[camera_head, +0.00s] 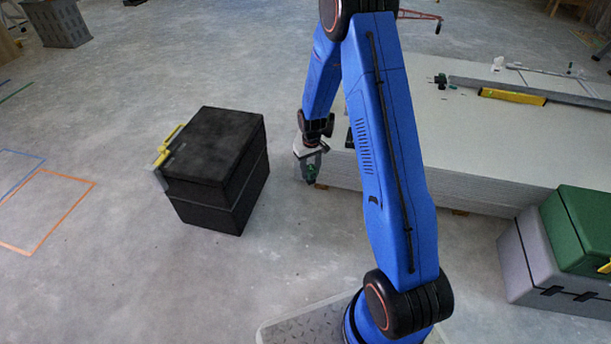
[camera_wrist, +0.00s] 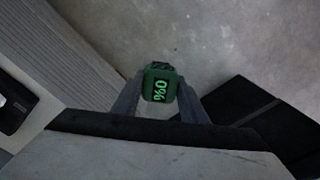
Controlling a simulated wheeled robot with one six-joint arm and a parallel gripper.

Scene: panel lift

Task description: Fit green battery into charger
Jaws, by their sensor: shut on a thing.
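My gripper (camera_head: 309,163) hangs low in the gap between the black box and the panel stack. It is shut on the green battery (camera_head: 311,173), which hangs clear of the floor. In the wrist view the battery (camera_wrist: 160,86) sits between the two fingers (camera_wrist: 158,98) and shows a lit "0%" reading, turned sideways. A small black device (camera_head: 349,139), perhaps the charger, stands at the near left end of the stack, partly hidden by my arm. A black device also shows at the left edge of the wrist view (camera_wrist: 12,104); its slot cannot be made out.
The pale panel stack (camera_head: 480,150) bears a yellow level (camera_head: 513,97), a long metal bar and a small green-and-black item (camera_head: 440,80). A black box (camera_head: 215,165) stands left of my gripper. Green and grey cases (camera_head: 525,265) stand at right. Floor at left is open.

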